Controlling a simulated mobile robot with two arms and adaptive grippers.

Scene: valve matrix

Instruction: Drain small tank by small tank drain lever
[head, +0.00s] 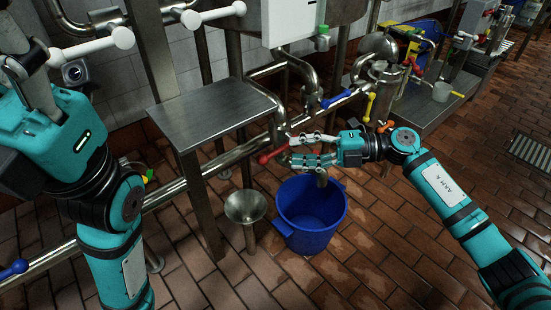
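A red lever (273,154) sticks out to the left from the pipework above the blue bucket (283,228). My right gripper (293,151) is at this lever, its two fingers spread above and below with a gap between them. I cannot tell whether they touch it. A short spout (322,177) points down over the bucket, partly hidden by my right gripper. No liquid is visible leaving it. My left gripper (28,68) is at the upper left, near white-knobbed levers; its finger opening is unclear. I cannot tell which vessel is the small tank.
A steel table (210,112) stands left of the pipes, with a metal funnel (245,206) below it. Blue (336,98) and yellow (369,107) levers sit behind my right gripper. The tiled floor at lower right is clear.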

